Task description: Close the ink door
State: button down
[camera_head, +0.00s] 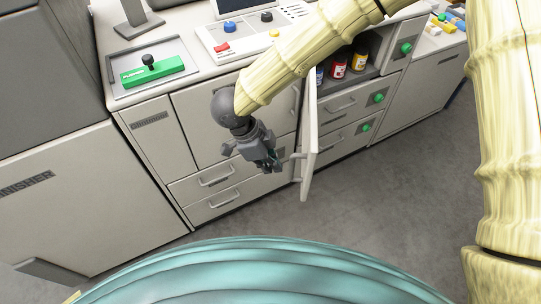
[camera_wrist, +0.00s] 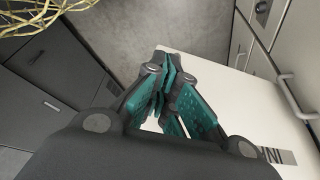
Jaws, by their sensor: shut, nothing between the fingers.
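The ink door (camera_head: 311,145) is a pale, narrow-looking panel, swung open and standing out from the cabinet front. Its bar handle is on the left side, near the lower end. Behind it is the ink compartment with small red, yellow and blue bottles (camera_head: 338,66). My gripper (camera_head: 272,167) is shut and empty, pointing down just left of the door, in front of the drawers. Whether it touches the door is unclear. In the wrist view its teal-padded fingers (camera_wrist: 166,100) are together, beside a pale panel (camera_wrist: 228,85) with a partly hidden label.
Closed drawers (camera_head: 215,181) with bar handles lie left of the door. Drawers with green knobs (camera_head: 378,98) lie right of it. The counter above holds a green block in a tray (camera_head: 152,70) and a control panel (camera_head: 240,36). Grey floor (camera_head: 385,190) in front is clear.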

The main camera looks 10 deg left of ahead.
aim_at(292, 177)
jog(key=d+f+p, duration=0.2)
jog(key=d+f, duration=0.3)
jog(key=shift+w+d+p, duration=0.1)
jog(key=shift+w+p, duration=0.05)
jog(key=shift+p, duration=0.2)
jog(key=shift+d+f, duration=0.1)
jog(key=shift+d, duration=0.35)
jog(key=shift+d, duration=0.1)
